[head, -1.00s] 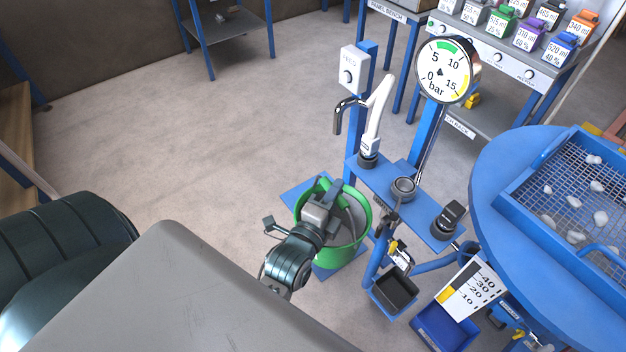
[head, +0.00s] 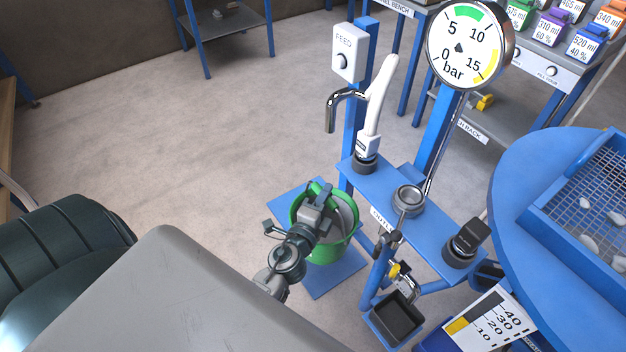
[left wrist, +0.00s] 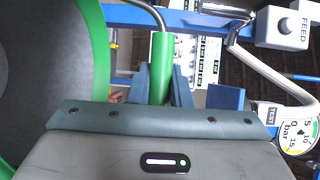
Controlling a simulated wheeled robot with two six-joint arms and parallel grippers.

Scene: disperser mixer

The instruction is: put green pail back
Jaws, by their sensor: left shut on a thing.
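The green pail (head: 323,252) is at the blue platform (head: 329,281) at the foot of the stand, in the head view. Whether its bottom touches the platform I cannot tell. My left gripper (head: 321,200) is over the pail and shut on its green handle. In the left wrist view, the green handle grip (left wrist: 161,68) is between the fingers of my left gripper (left wrist: 162,85), and the pail's green rim (left wrist: 96,50) fills the left side. The pail's inside looks grey. My right gripper is not in view.
A blue stand carries a white tap lever (head: 376,105), a FEED box (head: 348,54) and a pressure gauge (head: 469,45). A round blue table with a mesh sieve (head: 585,205) is at right. Floor at left is clear.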

